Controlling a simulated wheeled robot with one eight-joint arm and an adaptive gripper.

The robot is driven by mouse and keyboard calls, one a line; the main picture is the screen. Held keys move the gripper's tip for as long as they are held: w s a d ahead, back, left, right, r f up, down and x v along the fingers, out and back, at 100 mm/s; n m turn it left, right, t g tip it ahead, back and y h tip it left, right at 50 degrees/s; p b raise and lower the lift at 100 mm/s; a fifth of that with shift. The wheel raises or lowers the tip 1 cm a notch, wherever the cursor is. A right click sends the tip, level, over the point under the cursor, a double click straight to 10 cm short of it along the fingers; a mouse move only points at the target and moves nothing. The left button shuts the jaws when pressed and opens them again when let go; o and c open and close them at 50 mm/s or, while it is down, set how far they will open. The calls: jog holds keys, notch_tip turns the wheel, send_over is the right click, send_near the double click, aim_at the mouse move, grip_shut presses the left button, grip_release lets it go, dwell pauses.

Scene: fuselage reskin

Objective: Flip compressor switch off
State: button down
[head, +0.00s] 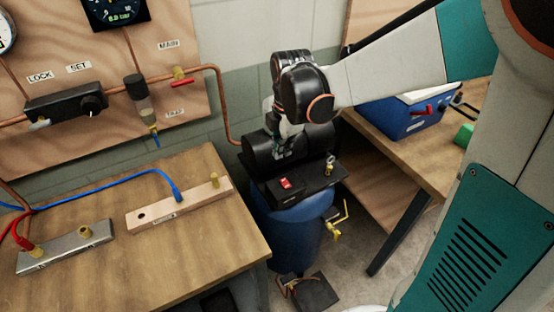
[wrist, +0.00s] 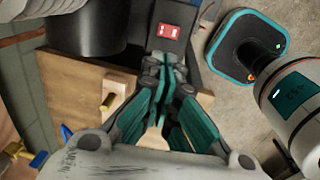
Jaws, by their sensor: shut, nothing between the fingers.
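The compressor (head: 290,205) stands on the floor between the two benches, with a blue tank and a black motor on top. Its red switch (head: 286,183) sits on a black box at the front of the top; the switch also shows in the wrist view (wrist: 168,30). I cannot tell which way the rocker is tipped. My gripper (head: 280,148) is above the compressor, behind the switch in the head view. In the wrist view my gripper (wrist: 165,62) is shut and empty, its tips pointing at the switch box. Contact with the box cannot be told.
A wooden bench (head: 190,250) at left holds a drilled bar (head: 180,207), a metal bar (head: 65,247) and hoses. A wooden panel (head: 100,80) with gauge, valves and copper pipe is behind. A yellow-handled valve (head: 335,228) juts from the tank.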

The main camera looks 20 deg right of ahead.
aim_at(279, 184)
jog(key=f+b, duration=0.1)
jog(key=f, duration=0.3)
jog(key=w+f+b, duration=0.1)
jog(key=f+b, duration=0.1)
jog(key=f, duration=0.3)
jog(key=f+b, duration=0.1)
jog(key=f, duration=0.3)
jog(key=shift+w+f+b, duration=0.2)
jog(key=shift+w+b, duration=0.1)
jog(key=shift+b, duration=0.1)
jog(key=shift+w+f+b, duration=0.1)
jog(key=shift+f+b, duration=0.25)
jog(key=shift+f, duration=0.1)
jog(key=shift+r, duration=0.1)
jog(key=shift+s, duration=0.2)
